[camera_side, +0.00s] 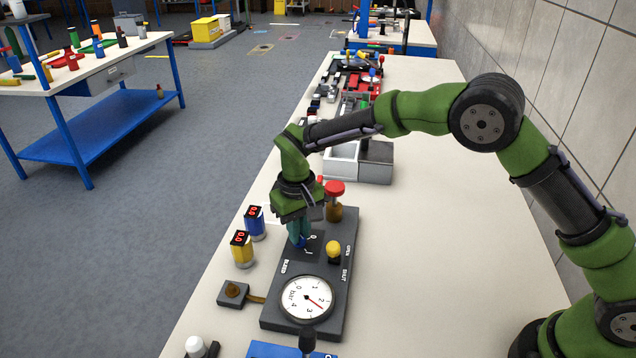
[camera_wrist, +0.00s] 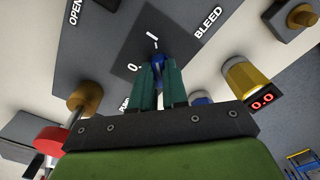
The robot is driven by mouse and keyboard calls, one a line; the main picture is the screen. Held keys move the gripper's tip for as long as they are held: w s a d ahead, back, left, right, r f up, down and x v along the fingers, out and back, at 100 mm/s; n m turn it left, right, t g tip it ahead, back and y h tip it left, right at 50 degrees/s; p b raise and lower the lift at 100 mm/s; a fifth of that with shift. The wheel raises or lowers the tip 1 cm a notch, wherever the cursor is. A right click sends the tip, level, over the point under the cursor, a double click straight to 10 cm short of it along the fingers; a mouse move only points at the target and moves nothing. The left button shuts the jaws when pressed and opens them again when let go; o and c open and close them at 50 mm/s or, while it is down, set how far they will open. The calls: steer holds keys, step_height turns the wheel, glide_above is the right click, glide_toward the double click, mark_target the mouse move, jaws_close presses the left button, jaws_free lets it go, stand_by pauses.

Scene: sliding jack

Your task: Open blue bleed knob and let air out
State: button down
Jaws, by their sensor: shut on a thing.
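A dark panel (camera_side: 275,308) lies on the bench with a gauge (camera_side: 307,299), a yellow knob (camera_side: 333,250) beside OPEN and SHUT marks, and a red-topped brown post (camera_side: 334,196). The red needle points near 3. The blue bleed knob (camera_wrist: 157,62) sits on a square plate marked 0 and 1, near the word BLEED. My gripper (camera_side: 301,243) reaches down to this plate. In the wrist view its teal fingers (camera_wrist: 159,80) are shut on the blue knob from both sides. The fingers hide much of the knob, and I cannot tell its exact turn.
A blue canister (camera_side: 256,226) and a yellow canister (camera_side: 242,252) stand left of the panel, with red digits on top; the yellow one reads 0.0. A small block with a brown knob (camera_side: 233,291) is at the front left. Grey bins (camera_side: 358,163) stand behind. The bench's right side is clear.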

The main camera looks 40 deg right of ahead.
steer(key=shift+r, duration=0.1)
stand_by(0.3)
steer(key=c, duration=1.1)
jaws_free()
steer(key=shift+c, duration=0.2)
step_height(320, 180, up, 17)
